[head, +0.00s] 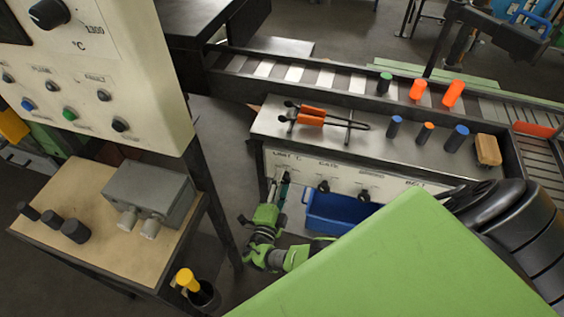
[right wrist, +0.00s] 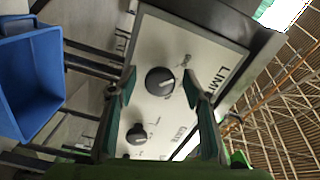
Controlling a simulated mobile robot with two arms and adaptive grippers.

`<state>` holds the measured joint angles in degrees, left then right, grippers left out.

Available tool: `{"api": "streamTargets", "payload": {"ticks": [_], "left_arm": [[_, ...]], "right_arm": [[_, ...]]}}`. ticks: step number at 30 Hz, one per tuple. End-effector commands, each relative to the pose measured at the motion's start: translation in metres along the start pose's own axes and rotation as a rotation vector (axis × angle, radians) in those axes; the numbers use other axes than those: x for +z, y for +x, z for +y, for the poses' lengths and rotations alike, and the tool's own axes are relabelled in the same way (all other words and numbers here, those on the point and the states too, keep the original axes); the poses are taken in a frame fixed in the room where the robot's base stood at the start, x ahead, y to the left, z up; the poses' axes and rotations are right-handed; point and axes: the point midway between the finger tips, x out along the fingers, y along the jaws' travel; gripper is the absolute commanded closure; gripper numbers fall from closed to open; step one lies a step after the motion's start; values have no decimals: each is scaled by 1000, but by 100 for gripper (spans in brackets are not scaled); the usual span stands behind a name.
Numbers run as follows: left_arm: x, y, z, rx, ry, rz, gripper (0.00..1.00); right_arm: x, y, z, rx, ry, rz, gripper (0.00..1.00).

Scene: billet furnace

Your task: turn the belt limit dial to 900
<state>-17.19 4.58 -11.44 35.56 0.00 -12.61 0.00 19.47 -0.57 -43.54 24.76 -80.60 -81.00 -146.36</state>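The limit dial (right wrist: 160,81) is a round black knob with a pale pointer mark, on the pale panel (right wrist: 209,62) beside the printed word LIMIT. My right gripper (right wrist: 160,88) is open, with one finger on each side of the dial in the right wrist view. I cannot tell whether the fingers touch it. In the head view my right gripper (head: 283,187) is at the left end of the bench's front panel, under the LIMIT °C label, and hides the dial. My left gripper is not in view.
A second black knob (right wrist: 136,134) sits near the GATE label. A blue bin (head: 335,213) stands below the panel, right of my gripper. Orange-handled tongs (head: 312,116) and several cylinders lie or stand on the bench. A wooden side table (head: 95,205) is at left.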

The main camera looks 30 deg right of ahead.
Motion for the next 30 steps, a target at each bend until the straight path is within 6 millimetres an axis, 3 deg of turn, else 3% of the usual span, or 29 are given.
{"api": "streamTargets", "payload": {"ticks": [11,24,30], "left_arm": [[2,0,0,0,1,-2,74],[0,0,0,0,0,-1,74],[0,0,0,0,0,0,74]], "right_arm": [[0,-7,1,1,1,0,55],[0,-92,1,3,1,-2,55],[0,-116,0,1,0,0,55]]}}
